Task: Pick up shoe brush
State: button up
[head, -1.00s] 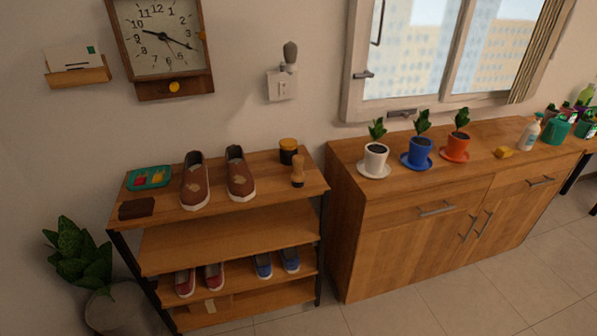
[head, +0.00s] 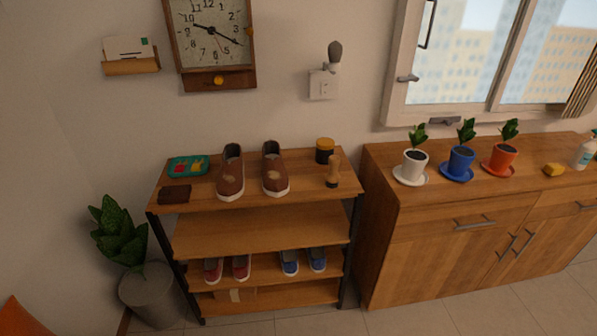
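A small upright item with a light wooden handle and a darker base, which looks like the shoe brush (head: 333,171), stands near the right end of the shoe rack's top shelf (head: 308,193). It is just in front of a dark jar with a yellow lid (head: 325,151), and to the right of a pair of brown shoes (head: 274,171). My gripper is not in view.
A green tray (head: 188,166) and a dark brown flat item (head: 174,194) lie at the shelf's left. A wooden cabinet (head: 440,250) with potted plants stands close on the right. A large potted plant (head: 120,240) stands left. Some tiled floor shows in front.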

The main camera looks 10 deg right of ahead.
aim_at(332, 178)
jog(key=i+l+u, duration=0.15)
jog(key=i, duration=0.25)
jog(key=i+l+u, duration=0.1)
jog(key=i, duration=0.3)
jog(key=i+l+u, duration=0.15)
jog(key=i, duration=0.25)
jog(key=l, duration=0.1)
